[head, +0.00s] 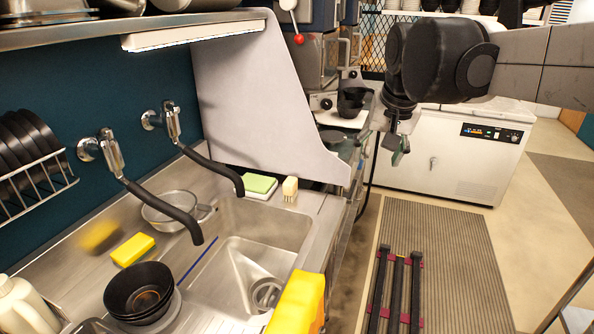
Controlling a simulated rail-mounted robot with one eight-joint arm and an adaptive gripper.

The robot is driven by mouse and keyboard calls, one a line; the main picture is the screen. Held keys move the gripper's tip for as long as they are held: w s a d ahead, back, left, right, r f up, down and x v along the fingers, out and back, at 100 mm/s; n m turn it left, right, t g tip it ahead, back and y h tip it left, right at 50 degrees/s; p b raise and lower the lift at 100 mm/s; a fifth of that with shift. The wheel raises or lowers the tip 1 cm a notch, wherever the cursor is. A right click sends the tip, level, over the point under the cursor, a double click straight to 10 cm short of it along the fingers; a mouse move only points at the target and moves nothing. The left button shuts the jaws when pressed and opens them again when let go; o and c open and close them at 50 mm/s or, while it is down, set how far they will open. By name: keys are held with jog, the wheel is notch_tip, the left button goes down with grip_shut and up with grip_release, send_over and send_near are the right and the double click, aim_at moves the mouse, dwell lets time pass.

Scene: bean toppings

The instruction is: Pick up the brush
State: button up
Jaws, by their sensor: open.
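A small brush with a cream upper part (290,187) stands at the far right corner of the sink. It is just right of a green and white sponge (260,186). My gripper (396,153) hangs at the upper right, beyond the counter's right edge and over the aisle. It is open and apart from the brush, to its right and higher in the picture. Nothing shows between its fingers, though they are small and dark here.
The sink basin (243,268) has a black-spouted tap (217,172) reaching over it. A grey panel (255,105) rises behind the brush. Black bowls (138,290), a yellow sponge (132,250) and a yellow object (298,303) are nearer. The aisle mat (452,240) lies right.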

jog(key=w+a+g, duration=0.1)
jog(key=w+a, duration=0.3)
jog(key=w, duration=0.7)
jog(key=m+g+p, duration=0.1)
jog(key=m+g, duration=0.1)
jog(key=g, duration=0.2)
send_over(290, 188)
jog(key=w, duration=0.4)
notch_tip(290, 188, down, 17)
jog(key=shift+s+f, duration=0.25)
jog(key=shift+f, duration=0.15)
notch_tip(290, 188, down, 13)
jog(key=shift+s+p, duration=0.1)
jog(key=shift+p, duration=0.45)
jog(key=shift+c, duration=0.4)
jog(key=c, duration=1.2)
